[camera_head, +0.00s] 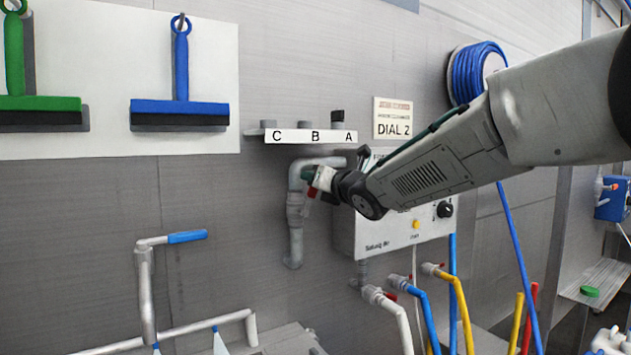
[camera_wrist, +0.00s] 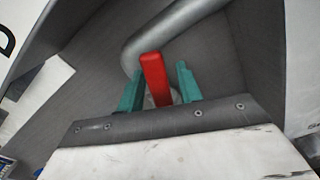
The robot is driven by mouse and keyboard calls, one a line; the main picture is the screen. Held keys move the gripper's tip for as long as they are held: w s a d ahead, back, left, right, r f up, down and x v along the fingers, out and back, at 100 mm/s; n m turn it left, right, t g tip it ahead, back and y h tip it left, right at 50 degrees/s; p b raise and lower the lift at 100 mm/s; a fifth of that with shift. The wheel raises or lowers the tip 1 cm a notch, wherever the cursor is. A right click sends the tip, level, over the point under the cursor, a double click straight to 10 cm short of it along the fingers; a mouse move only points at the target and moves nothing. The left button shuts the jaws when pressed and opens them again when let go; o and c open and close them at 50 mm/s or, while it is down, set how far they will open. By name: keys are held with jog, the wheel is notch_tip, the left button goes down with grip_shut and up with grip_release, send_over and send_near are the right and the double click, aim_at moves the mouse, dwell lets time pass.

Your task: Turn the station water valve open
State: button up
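The water valve shows as a red lever (camera_wrist: 153,75) in the wrist view, beside a grey pipe (camera_wrist: 175,30). My gripper (camera_wrist: 159,78) has its two green fingers on either side of the lever. A gap shows between the lever and the right finger; the left finger is close to it, and I cannot tell whether it touches. In the head view my gripper (camera_head: 315,180) is at the bent grey pipe (camera_head: 295,210) on the wall, left of the control box. A small piece of red (camera_head: 312,192) shows there; the rest of the lever is hidden by my gripper.
The control box (camera_head: 376,242) stands just right of my gripper. A shelf lettered C, B, A (camera_head: 300,136) is above it, with a DIAL 2 sign (camera_head: 393,118). Hoses with small red valves (camera_head: 392,296) are below. A blue-handled pipe (camera_head: 187,237) stands at left.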

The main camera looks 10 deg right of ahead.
jog(key=v, duration=0.7)
jog(key=shift+s, duration=0.35)
jog(key=shift+d+r, duration=0.1)
